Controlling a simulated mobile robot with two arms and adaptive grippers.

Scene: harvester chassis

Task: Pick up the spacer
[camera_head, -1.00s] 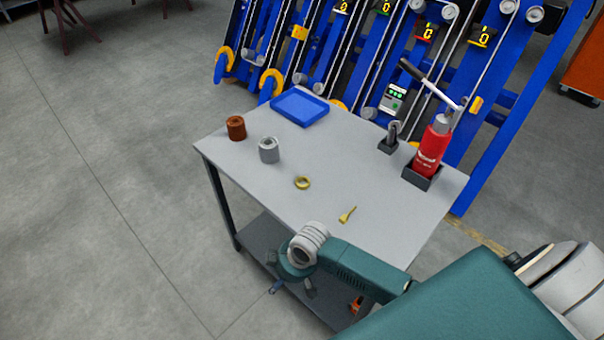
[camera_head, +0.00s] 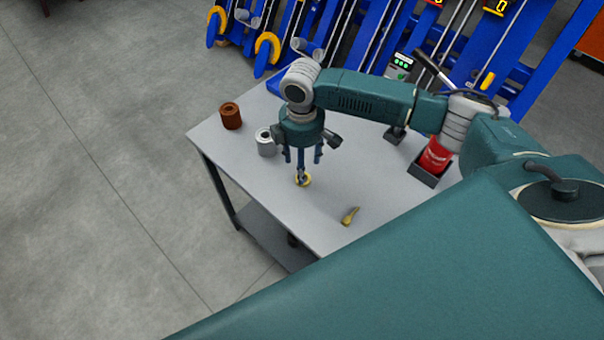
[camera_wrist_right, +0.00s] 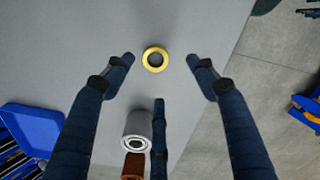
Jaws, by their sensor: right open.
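The spacer, a small yellow ring (camera_head: 308,180), lies flat on the grey table (camera_head: 340,185). My right gripper (camera_head: 303,158) points down just above it, its fingers spread, with one finger covering part of the ring. In the right wrist view the ring (camera_wrist_right: 155,71) lies on the table between the spread fingertips of the right gripper (camera_wrist_right: 161,62), with nothing held. I cannot tell the exact height of the fingertips over the table. My left gripper is not in view.
A grey cylinder (camera_head: 265,146) and a brown cylinder (camera_head: 230,117) stand left of my gripper. A yellow pin-like part (camera_head: 350,216) lies nearer. A red bottle (camera_head: 436,157) stands in a dark holder at right. A blue tray (camera_wrist_right: 32,128) shows in the wrist view.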

